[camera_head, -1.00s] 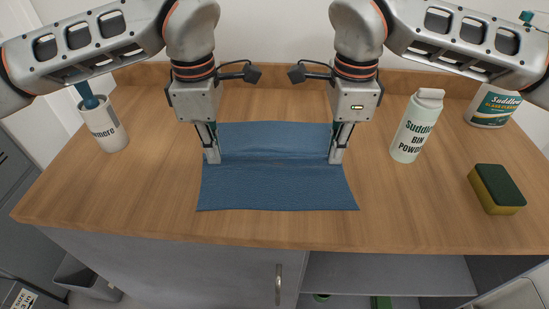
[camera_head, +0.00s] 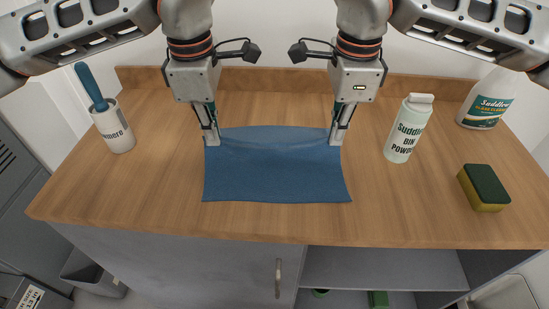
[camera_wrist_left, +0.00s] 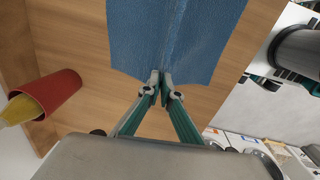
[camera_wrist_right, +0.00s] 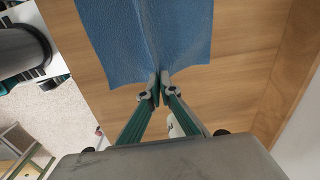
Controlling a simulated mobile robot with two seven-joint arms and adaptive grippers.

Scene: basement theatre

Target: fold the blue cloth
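The blue cloth (camera_head: 275,178) lies on the wooden worktop, its broad front part smooth and flat. A slightly sagging crease runs across it between my grippers, with a narrow strip of cloth behind. My left gripper (camera_head: 212,141) is shut on the cloth at its left side, towards the back. My right gripper (camera_head: 335,141) is shut on it at the right side, level with the left. Both wrist views show the closed fingertips, left (camera_wrist_left: 160,80) and right (camera_wrist_right: 158,80), pinching a ridge at the cloth edge. How high the pinched part is raised is hard to tell.
A white pot (camera_head: 114,127) with a blue-handled brush stands at left. A powder bottle (camera_head: 404,145), a larger white bottle (camera_head: 484,108) and a green-yellow sponge (camera_head: 483,188) are at right. The left wrist view shows a red cup (camera_wrist_left: 55,93).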

